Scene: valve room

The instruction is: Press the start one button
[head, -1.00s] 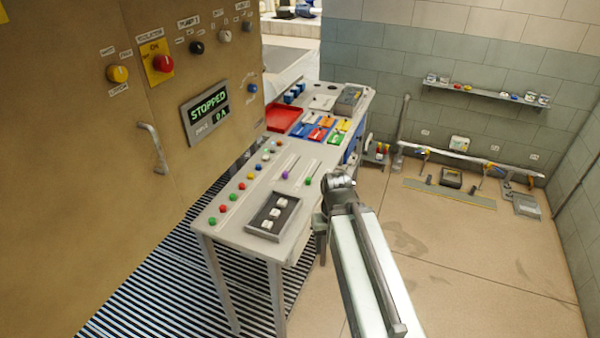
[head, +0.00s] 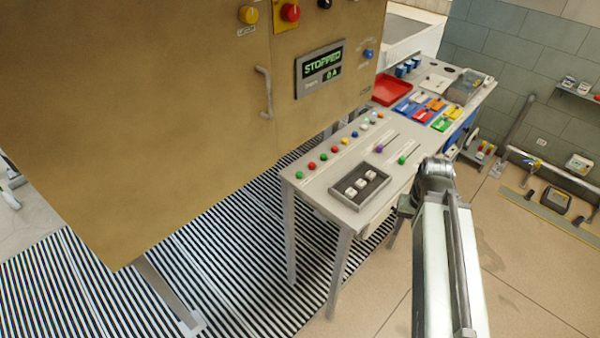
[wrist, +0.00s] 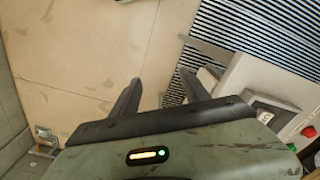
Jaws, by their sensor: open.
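The console desk (head: 330,190) carries a row of small round buttons, with a green button (head: 299,174) at its near end and a red button (head: 311,165) beside it. The wrist view shows the desk edge and a red button (wrist: 310,131) at the right.
A dark tray with white blocks (head: 361,185) and two sliders (head: 380,148) occupy the desk top. A red tray (head: 391,89) lies farther back. The tan cabinet (head: 150,110) with a STOPPED display (head: 322,70) stands at the left. Floor is free right of the desk.

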